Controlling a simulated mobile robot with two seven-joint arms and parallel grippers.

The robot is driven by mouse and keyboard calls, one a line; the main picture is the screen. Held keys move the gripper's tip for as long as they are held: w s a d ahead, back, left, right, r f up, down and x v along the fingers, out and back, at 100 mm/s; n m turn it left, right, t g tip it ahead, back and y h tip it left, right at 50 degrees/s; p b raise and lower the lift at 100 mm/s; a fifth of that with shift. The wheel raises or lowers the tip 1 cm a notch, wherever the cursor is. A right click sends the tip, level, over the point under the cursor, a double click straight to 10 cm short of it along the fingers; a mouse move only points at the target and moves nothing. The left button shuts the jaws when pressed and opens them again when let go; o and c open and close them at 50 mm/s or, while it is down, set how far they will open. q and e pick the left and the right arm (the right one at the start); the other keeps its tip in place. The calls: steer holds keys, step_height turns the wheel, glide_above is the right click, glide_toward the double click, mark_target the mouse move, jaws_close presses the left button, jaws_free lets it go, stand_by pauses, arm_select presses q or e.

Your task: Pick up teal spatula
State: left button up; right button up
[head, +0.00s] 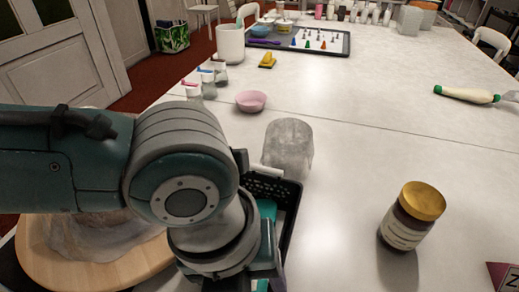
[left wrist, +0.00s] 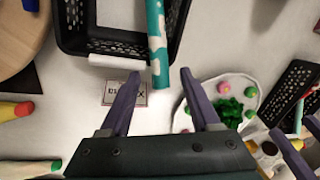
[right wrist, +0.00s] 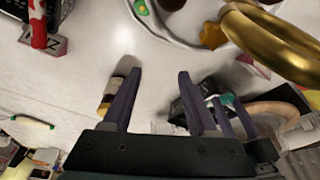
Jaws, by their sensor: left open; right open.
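A long teal piece with white patches (left wrist: 157,42), which looks like the teal spatula, leans out over the near rim of a black basket (left wrist: 75,42) in the left wrist view. In the head view a teal part (head: 267,209) shows inside the basket (head: 291,203), mostly hidden by my left arm. My left gripper (left wrist: 160,72) is open, and the near end of the teal piece lies between its fingertips in that picture; I cannot tell whether they touch. My right gripper (right wrist: 160,72) is open and empty, and outside the head view.
A white roll (left wrist: 117,61) lies along the basket's near rim. A gold-lidded jar (head: 411,217) stands right of the basket. A cloudy grey block (head: 288,147) and a pink bowl (head: 251,101) stand behind. A round wooden board (head: 62,255) is at left.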

arm_select(q)
steer(key=shift+f, duration=0.15)
jaws_close()
stand_by(0.4)
stand_by(1.0)
